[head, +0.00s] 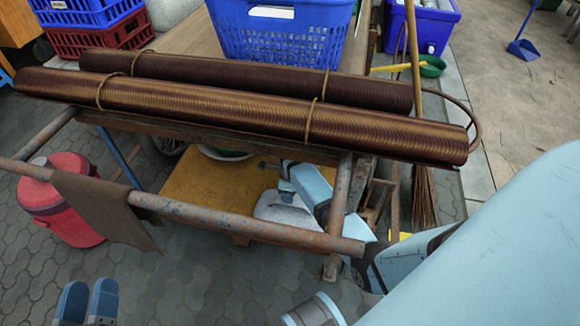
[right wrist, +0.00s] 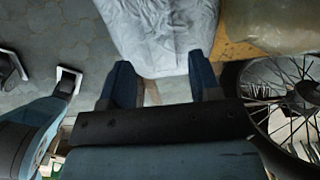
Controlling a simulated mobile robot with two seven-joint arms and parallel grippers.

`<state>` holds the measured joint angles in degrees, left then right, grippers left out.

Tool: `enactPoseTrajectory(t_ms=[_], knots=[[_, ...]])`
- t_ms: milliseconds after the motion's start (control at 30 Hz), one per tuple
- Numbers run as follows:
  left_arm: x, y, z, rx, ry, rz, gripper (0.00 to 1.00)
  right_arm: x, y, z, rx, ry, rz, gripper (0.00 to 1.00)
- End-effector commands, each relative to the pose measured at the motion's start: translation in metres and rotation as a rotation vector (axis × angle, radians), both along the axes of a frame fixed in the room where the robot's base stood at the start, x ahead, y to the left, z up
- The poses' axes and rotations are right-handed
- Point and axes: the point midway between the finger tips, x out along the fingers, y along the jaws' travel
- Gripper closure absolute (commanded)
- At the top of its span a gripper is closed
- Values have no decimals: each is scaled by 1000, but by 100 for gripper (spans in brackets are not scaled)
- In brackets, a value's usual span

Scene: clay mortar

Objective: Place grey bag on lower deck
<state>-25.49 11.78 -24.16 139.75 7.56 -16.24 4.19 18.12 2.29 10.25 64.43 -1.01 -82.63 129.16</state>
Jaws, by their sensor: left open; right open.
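The grey bag (head: 283,210) shows under the cart in the head view, at the right end of the yellow-brown lower deck (head: 205,195). My right arm covers part of it. In the right wrist view the bag (right wrist: 165,35) is pale grey and wrinkled, with a deck corner (right wrist: 233,50) beside it. My right gripper (right wrist: 163,75) is open, its two dark blue fingers apart at the bag's near edge. It is not gripping the bag. Whether the bag rests fully on the deck is hidden. My left gripper (head: 89,290) is open and empty, low at the left.
Two brown ribbed rolls (head: 240,105) lie across the cart top, with a blue basket (head: 280,35) behind. A rusty cart handle (head: 230,222) with a hanging brown cloth (head: 105,205) crosses in front. A red cooler (head: 62,205) stands left. A spoked wheel (right wrist: 285,105) is close right.

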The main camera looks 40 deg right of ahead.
Motion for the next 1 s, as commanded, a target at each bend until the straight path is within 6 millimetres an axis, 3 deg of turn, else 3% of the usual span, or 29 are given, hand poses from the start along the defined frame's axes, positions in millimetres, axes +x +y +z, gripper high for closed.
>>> enactPoseTrajectory(t_ms=[33,100,300,1000], knots=[[-1,0,12,-9,-18,6,59,0,0,16,1,-1,-1,43],[-1,1,20,-22,-43,13,59,0,0,28,-1,-1,-1,43],[-3,3,32,-43,-89,26,59,0,0,48,0,1,-1,43],[-4,3,33,-48,-98,29,59,0,0,51,0,1,0,43]])
